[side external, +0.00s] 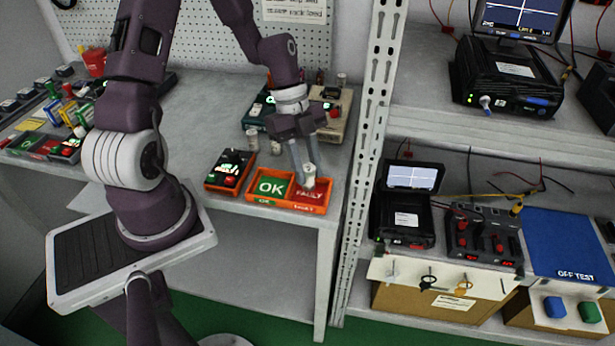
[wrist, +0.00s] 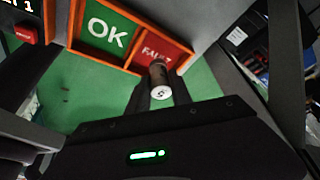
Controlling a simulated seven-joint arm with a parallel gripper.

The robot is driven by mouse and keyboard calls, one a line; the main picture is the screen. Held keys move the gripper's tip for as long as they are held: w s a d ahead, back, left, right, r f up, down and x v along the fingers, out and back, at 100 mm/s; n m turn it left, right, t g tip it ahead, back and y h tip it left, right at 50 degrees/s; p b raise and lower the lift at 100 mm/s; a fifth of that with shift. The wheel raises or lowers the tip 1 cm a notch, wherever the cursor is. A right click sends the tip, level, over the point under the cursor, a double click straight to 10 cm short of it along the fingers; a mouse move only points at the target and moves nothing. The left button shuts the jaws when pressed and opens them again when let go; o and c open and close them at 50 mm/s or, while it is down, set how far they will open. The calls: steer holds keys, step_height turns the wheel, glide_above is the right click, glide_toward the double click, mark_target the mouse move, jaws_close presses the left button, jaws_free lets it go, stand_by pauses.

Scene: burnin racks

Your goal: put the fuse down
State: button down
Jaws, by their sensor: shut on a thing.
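The fuse (wrist: 160,82) is a small cylinder with a pale end cap and a darker body. My gripper (wrist: 163,92) is shut on it, with one finger on each side. In the side external view the fuse (side external: 309,174) shows between my fingertips (side external: 307,172), over the red FAULTY compartment of the orange tray (side external: 288,207). The tray has a green OK compartment (side external: 271,187) on the left and the red FAULTY compartment (side external: 312,197) on the right. I cannot tell whether the fuse touches the tray floor.
A shelf post (side external: 370,130) rises close to the right.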

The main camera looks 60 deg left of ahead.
steer(key=shift+f, duration=1.15)
steer(key=c, duration=1.1)
jaws_free()
steer(key=shift+f, duration=0.1)
steer(key=shift+c, duration=0.2)
steer(key=v, duration=1.2)
steer(key=s+d+r+n+t+y, duration=0.4)
steer(key=s+d+r+n, duration=0.6)
steer(key=n, duration=0.8)
steer(key=shift+s+r+t, duration=0.8)
steer(key=shift+s+r, duration=0.7)
steer(key=shift+s, duration=0.95)
